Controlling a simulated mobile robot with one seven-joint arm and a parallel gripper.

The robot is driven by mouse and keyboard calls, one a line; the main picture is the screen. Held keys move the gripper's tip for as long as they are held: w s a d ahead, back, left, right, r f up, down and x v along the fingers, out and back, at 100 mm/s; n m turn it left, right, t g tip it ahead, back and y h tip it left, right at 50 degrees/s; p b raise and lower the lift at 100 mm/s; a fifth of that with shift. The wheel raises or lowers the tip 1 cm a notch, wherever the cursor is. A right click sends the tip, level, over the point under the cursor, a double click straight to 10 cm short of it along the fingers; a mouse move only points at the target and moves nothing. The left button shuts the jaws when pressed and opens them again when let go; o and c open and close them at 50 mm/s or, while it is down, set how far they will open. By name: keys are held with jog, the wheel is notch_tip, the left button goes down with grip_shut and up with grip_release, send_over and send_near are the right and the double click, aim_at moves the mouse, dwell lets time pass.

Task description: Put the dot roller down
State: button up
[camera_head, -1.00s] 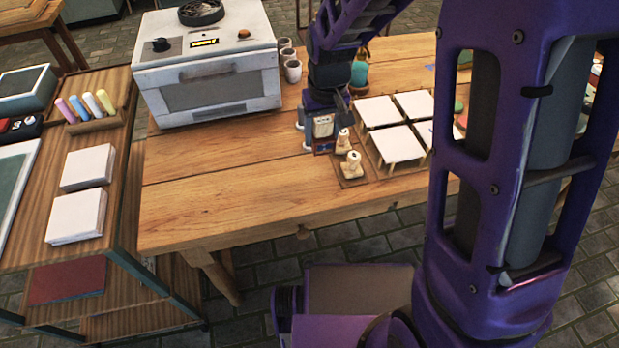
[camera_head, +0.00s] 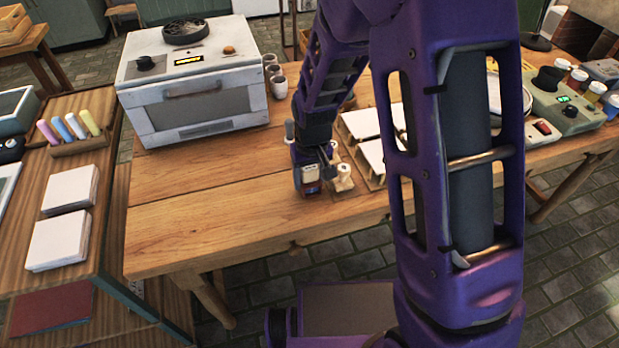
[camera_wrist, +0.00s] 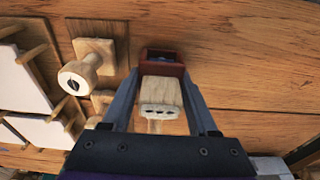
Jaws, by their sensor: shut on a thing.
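My gripper (camera_wrist: 162,92) is shut on the dot roller (camera_wrist: 161,92). In the wrist view the roller is a pale wooden piece with a row of dark dots, with a reddish-brown block at its far end. In the head view my gripper (camera_head: 309,180) is low over the table, just left of a small wooden stand (camera_head: 342,191). I cannot tell whether the roller touches the tabletop (camera_head: 220,215). A pale wooden knob-like tool (camera_head: 343,174) stands on that stand; it also shows in the wrist view (camera_wrist: 80,76).
White tiles (camera_head: 370,155) on a wooden rack lie right of the stand, partly behind my arm. A white oven (camera_head: 195,90) and grey cups (camera_head: 278,85) stand at the back. The table's front left is clear. A side shelf with white tiles (camera_head: 60,235) is at left.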

aim_at(312, 183)
jog(key=shift+f+b, duration=0.35)
jog(key=shift+f, duration=0.05)
jog(key=shift+s+f, duration=0.1)
jog(key=shift+f, duration=0.2)
grip_shut()
jog(key=o, duration=1.2)
grip_release()
jog(key=shift+c, duration=0.2)
jog(key=shift+r, duration=0.1)
jog(key=shift+r, duration=0.25)
notch_tip(312, 183, up, 13)
jog(key=s+p, duration=0.1)
jog(key=p, duration=0.2)
jog(key=shift+s+d+f, duration=0.15)
jog(key=shift+d, duration=0.05)
